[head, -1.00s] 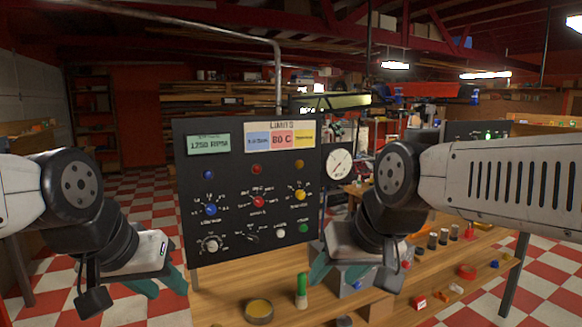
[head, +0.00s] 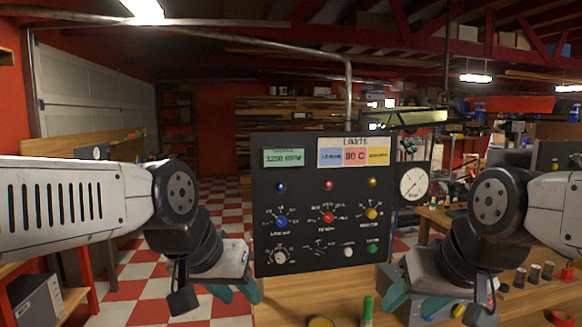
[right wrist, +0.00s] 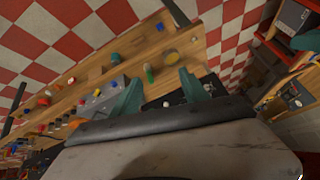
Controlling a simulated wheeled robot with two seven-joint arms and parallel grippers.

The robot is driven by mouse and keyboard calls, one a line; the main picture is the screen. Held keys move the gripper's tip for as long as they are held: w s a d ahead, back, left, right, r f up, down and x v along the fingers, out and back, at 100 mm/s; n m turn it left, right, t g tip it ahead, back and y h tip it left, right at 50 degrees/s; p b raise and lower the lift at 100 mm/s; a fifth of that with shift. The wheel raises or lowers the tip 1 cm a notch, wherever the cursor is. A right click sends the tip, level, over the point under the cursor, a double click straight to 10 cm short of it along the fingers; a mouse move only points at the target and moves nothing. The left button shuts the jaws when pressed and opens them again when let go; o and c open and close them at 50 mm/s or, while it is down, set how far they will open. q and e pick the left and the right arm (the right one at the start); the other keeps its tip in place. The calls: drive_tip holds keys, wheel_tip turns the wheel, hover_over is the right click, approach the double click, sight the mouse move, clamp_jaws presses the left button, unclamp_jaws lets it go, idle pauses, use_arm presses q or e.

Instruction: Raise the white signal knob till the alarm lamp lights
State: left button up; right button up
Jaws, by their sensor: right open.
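The black control panel (head: 262,205) stands upright on the bench in the head view. A white-grey knob with a dial scale (head: 280,257) is at its lower left. Blue (head: 281,221), red (head: 328,215) and yellow (head: 371,213) knobs are above. Blue (head: 281,187), red (head: 328,185) and yellow (head: 372,182) lamps form the upper row and look unlit; which is the alarm lamp I cannot tell. My left gripper (head: 236,291) is open and empty, low left of the panel. My right gripper (head: 415,300) is open, low right; its fingers also show in the right wrist view (right wrist: 160,88).
A white button (head: 348,251) and a green button (head: 373,248) are at the panel's lower right. A round gauge (head: 412,184) is beside the panel. A green-and-white cylinder (head: 367,312) stands in front on the wooden bench (head: 290,312). Small loose parts lie at right.

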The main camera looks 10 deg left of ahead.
idle(0.5)
drive_tip(key=w+a+f+n+t+y, duration=0.15)
drive_tip(key=w+a, duration=0.25)
drive_tip(key=w, duration=0.4)
drive_tip(key=w+a+f+n+t, duration=0.15)
drive_tip(key=w+a, duration=0.25)
drive_tip(key=w, duration=0.4)
drive_tip(key=w+a+f+n+t+y, duration=0.15)
drive_tip(key=w+a, duration=0.25)
drive_tip(key=w, duration=0.4)
drive_tip(key=n+t+y, duration=0.2)
drive_tip(key=t, duration=0.1)
approach(281, 260)
wheel_tip(281, 260, up, 3)
drive_tip(key=s, duration=0.2)
wheel_tip(281, 260, down, 5)
drive_tip(key=w+a+m+t+h, duration=0.1)
drive_tip(key=a+m+t, duration=0.1)
drive_tip(key=m+t, duration=0.1)
drive_tip(key=shift+t+h, duration=0.25)
drive_tip(key=shift+h, duration=0.05)
drive_tip(key=shift+d+x, duration=0.1)
drive_tip(key=shift+x, duration=1.9)
drive_tip(key=shift+d+x, duration=0.15)
drive_tip(key=shift+x, duration=1.9)
drive_tip(key=shift+f, duration=0.1)
clamp_jaws()
